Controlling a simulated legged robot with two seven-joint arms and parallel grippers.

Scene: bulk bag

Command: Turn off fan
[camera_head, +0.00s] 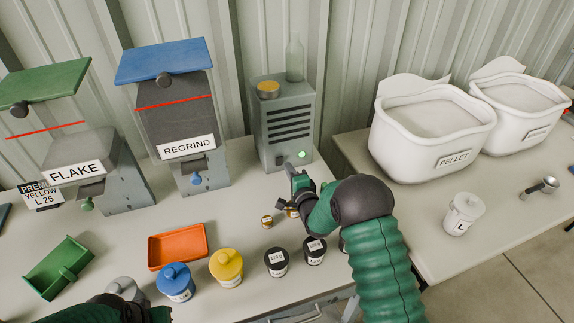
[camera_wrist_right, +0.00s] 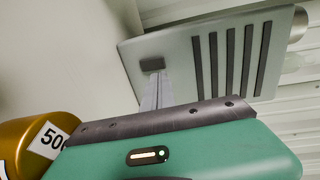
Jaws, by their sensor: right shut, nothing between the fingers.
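The fan (camera_head: 283,120) is a grey box with dark vent slats, standing against the wall at the back of the table. A green light (camera_head: 302,154) glows low on its front. The fan also fills the upper right of the right wrist view (camera_wrist_right: 222,85). A small dark switch-like piece (camera_wrist_right: 152,63) sits near one end of its face there. My right gripper (camera_head: 290,169) is shut and empty, its tips at the fan's lower front. In the wrist view the fingertips (camera_wrist_right: 157,76) are beside the dark piece; contact cannot be told.
A glass bottle (camera_head: 295,60) and a yellow-filled dish (camera_head: 268,89) stand on the fan. The regrind hopper (camera_head: 176,110) is to its left. Small weights (camera_head: 267,221), dark jars (camera_head: 276,262), a yellow jar (camera_head: 226,266) and an orange tray (camera_head: 178,246) lie in front.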

